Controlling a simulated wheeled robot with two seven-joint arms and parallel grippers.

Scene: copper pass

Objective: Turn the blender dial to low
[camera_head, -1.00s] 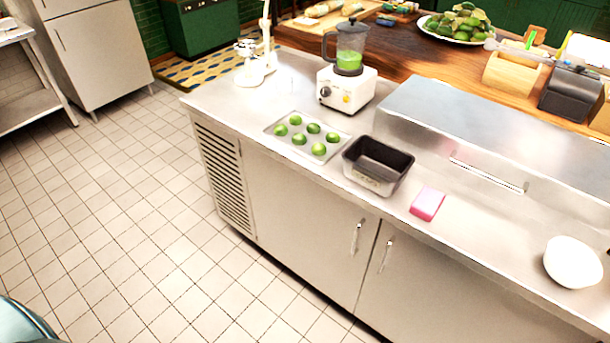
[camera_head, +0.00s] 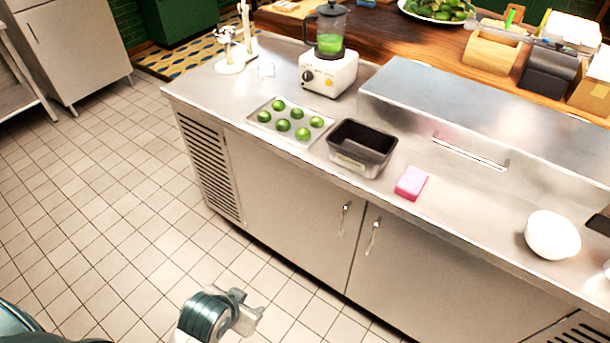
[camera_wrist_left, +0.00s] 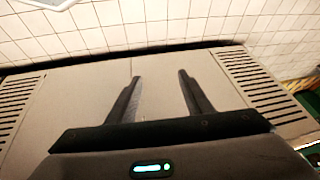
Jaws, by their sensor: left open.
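The blender (camera_head: 328,62) stands upright on the steel counter at the back. It has a white base, a dark lid and green contents in its jar. Its dark dial (camera_head: 308,76) is on the front of the base; its setting is too small to read. My left gripper (camera_head: 254,308) is low in front of the counter's cabinets, well away from the blender. In the left wrist view its two dark fingers (camera_wrist_left: 160,78) are apart with nothing between them, before the cabinet front. My right gripper is not in view.
A tray (camera_head: 262,126) of several limes, a dark metal pan (camera_head: 345,159), a pink sponge (camera_head: 411,183) and a white bowl (camera_head: 552,235) stand along the counter. A raised steel ledge (camera_head: 450,100) is right of the blender. The tiled floor (camera_head: 110,220) at left is clear.

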